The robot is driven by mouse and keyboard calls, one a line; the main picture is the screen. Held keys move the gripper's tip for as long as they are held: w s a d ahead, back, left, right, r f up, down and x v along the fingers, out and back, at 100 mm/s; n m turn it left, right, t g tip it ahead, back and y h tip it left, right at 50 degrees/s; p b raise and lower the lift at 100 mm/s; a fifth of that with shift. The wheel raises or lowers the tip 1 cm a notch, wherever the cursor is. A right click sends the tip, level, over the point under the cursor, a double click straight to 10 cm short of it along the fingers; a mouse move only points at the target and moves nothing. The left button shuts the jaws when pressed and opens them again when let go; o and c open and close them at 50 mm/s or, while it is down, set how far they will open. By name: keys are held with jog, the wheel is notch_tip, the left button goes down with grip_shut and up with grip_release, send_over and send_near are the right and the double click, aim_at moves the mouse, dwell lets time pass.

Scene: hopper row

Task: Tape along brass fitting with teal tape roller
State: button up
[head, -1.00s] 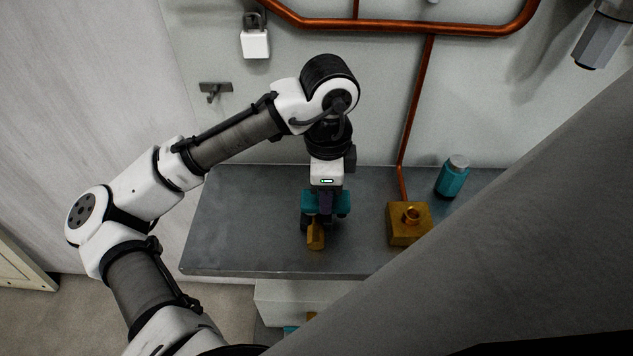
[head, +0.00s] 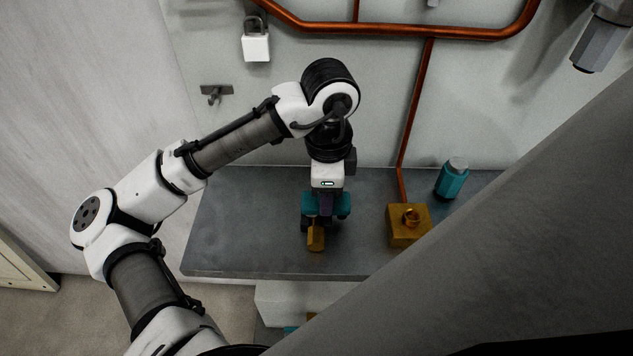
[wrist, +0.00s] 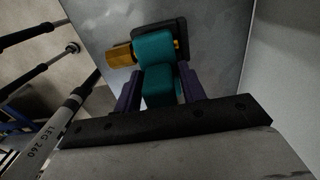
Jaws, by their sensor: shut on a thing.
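My gripper (wrist: 160,88) has purple fingers and is shut on the teal tape roller (wrist: 155,48), which has a dark frame and a yellow-brown piece at one side. In the head view the roller (head: 310,204) is under my wrist, low over the grey bench, with its yellow-brown piece towards the front edge. I cannot tell whether it touches the bench. The brass fitting (head: 403,235), a square block with a round collar on top, sits on the bench to the right, apart from the roller. The wrist view does not show the fitting.
A copper pipe (head: 414,110) runs down the wall to the fitting. A teal bottle (head: 452,180) with a grey cap stands behind and right of it. A padlock (head: 256,46) and a hook (head: 214,92) are on the wall. The bench (head: 235,230) is clear on the left.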

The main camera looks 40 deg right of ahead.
jog(key=shift+w+a, duration=0.1)
jog(key=shift+w+a, duration=0.95)
jog(key=shift+a, duration=0.3)
jog(key=shift+s+d+p, duration=0.1)
jog(key=shift+p, duration=0.2)
jog(key=shift+s+d+r+p, duration=0.15)
jog(key=shift+s+d+p, duration=0.45)
jog(key=shift+d, duration=0.25)
jog(key=shift+s+d, duration=0.35)
jog(key=shift+d, duration=0.15)
jog(key=shift+r+p, duration=0.95)
jog(key=shift+p, duration=0.25)
